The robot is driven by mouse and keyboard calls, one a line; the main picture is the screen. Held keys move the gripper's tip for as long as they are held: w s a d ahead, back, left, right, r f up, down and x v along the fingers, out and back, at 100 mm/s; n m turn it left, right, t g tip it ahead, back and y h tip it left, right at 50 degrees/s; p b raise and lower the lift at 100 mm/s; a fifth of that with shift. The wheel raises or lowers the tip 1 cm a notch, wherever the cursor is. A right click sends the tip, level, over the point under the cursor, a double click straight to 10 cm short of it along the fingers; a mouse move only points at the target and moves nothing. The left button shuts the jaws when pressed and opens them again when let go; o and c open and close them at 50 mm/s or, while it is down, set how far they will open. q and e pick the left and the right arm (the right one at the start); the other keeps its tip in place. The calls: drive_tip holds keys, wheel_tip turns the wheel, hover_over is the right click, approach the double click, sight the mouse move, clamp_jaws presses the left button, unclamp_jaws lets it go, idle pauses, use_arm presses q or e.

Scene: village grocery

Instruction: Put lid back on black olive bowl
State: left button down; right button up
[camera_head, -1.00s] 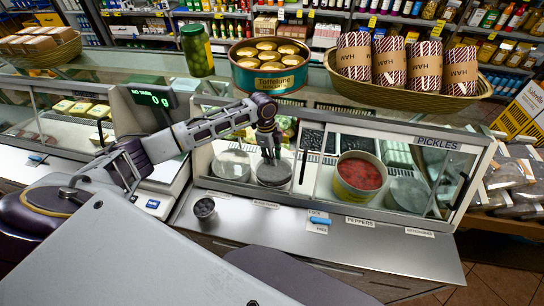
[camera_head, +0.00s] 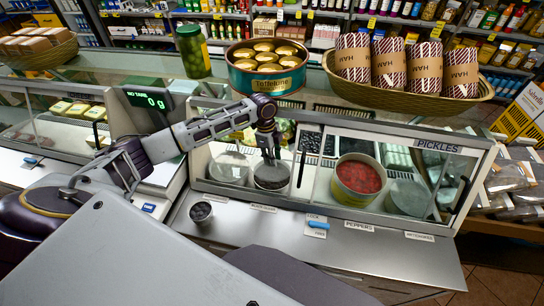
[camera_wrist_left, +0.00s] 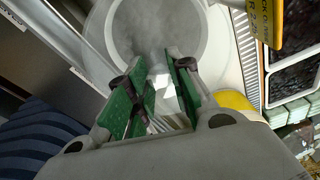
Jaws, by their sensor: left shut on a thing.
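The black olive bowl (camera_head: 272,183) sits in the glass deli case, with dark contents showing. My left gripper (camera_head: 269,156) is directly above it, pointing down. In the left wrist view the gripper (camera_wrist_left: 158,88) is shut on the lid's small pale knob. The round, grey, see-through lid (camera_wrist_left: 160,28) shows beyond the fingers. I cannot tell whether the lid touches the bowl's rim. My right gripper is not in view.
A grey-lidded bowl (camera_head: 229,172) stands close on the left, and an open bowl of red peppers (camera_head: 358,180) on the right. The case frame (camera_head: 325,204) surrounds the opening. A small dark-filled cup (camera_head: 200,213) stands on the steel counter.

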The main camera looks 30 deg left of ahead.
use_arm(q)
drive_tip(key=shift+f+b, duration=1.95)
drive_tip(key=shift+b, duration=0.2)
drive_tip(key=shift+f, duration=1.05)
drive_tip(key=shift+p, duration=1)
drive_tip(key=shift+a+f+p, duration=0.1)
drive_tip(key=shift+f+p, duration=0.05)
drive_tip(key=shift+p, duration=0.7)
idle(2.1)
idle(0.3)
drive_tip(key=c, duration=1.2)
unclamp_jaws()
